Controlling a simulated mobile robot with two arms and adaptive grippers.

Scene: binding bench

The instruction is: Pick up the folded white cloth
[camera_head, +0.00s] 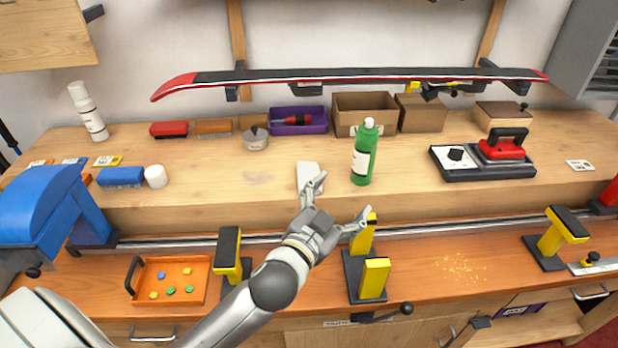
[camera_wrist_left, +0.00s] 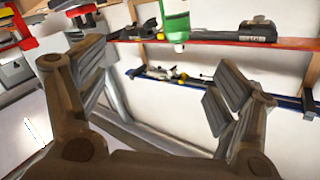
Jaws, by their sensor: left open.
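The folded white cloth (camera_head: 308,173) lies on the raised rear shelf of the bench, left of the green bottle, in the head view. My left gripper (camera_head: 341,198) is open and empty in front of the shelf. The other finger points right, toward the yellow vise jaws. In the left wrist view both fingers of the left gripper (camera_wrist_left: 158,85) stand wide apart with nothing between them. I cannot make out the cloth there. My right gripper is not in view.
The green bottle (camera_head: 364,155) stands close right of the cloth. Yellow vise blocks (camera_head: 374,279) stand below my gripper. An orange tray (camera_head: 168,281) with small pieces is at front left. A red iron (camera_head: 501,148) sits at right. A ski (camera_head: 350,77) hangs above. Shelf space left of the cloth is clear.

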